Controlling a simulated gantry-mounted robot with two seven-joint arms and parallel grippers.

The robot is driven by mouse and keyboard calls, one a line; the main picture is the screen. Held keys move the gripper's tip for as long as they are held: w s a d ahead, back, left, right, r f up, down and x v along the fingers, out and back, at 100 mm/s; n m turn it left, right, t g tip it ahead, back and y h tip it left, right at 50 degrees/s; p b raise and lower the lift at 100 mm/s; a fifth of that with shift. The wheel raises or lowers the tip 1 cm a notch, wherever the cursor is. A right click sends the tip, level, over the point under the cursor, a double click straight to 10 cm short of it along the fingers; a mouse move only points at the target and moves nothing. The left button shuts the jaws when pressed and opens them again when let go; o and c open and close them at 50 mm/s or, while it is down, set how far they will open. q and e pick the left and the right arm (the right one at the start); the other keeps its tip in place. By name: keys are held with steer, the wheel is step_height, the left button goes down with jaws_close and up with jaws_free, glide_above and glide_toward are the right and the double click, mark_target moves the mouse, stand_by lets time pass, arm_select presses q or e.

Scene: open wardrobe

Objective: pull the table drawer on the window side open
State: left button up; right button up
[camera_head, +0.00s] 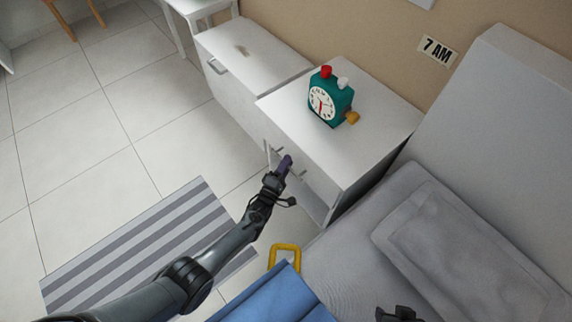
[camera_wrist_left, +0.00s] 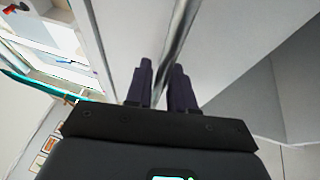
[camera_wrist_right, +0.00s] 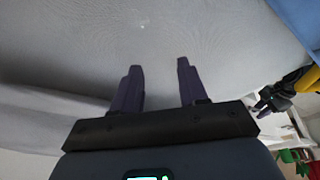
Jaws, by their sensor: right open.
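The white bedside table (camera_head: 385,117) stands against the wall in the head view, with a teal alarm clock on top. Its front faces lower left and carries a slim bar handle (camera_head: 298,175), partly hidden by my left gripper. My left gripper (camera_head: 286,163) is at this handle. Whether the drawer stands out at all I cannot tell. My right gripper (camera_wrist_right: 158,88) is open and empty above the grey bed.
The teal clock (camera_head: 330,98) stands on the table top. Another white cabinet (camera_head: 250,55) with a handle stands to the left. A striped rug (camera_head: 140,255) covers the tiled floor.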

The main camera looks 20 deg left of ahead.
arm_select(q)
jaws_close()
arm_select(e)
steer(key=shift+d, duration=0.15)
arm_select(q)
steer(key=shift+s, duration=0.1)
arm_select(e)
steer(key=shift+r, duration=0.15)
steer(key=shift+w+r+p, duration=0.1)
steer(key=shift+r+p, duration=0.15)
steer(key=shift+p, duration=0.15)
arm_select(q)
steer(key=s+a+p, duration=0.4)
steer(key=s+a, duration=0.2)
steer(key=s, duration=0.4)
steer(key=s+a+p, duration=0.4)
steer(key=s+a, duration=0.2)
steer(key=s, duration=0.4)
arm_select(e)
step_height(320, 180, up, 8)
arm_select(q)
steer(key=shift+s+d, duration=0.1)
jaws_free()
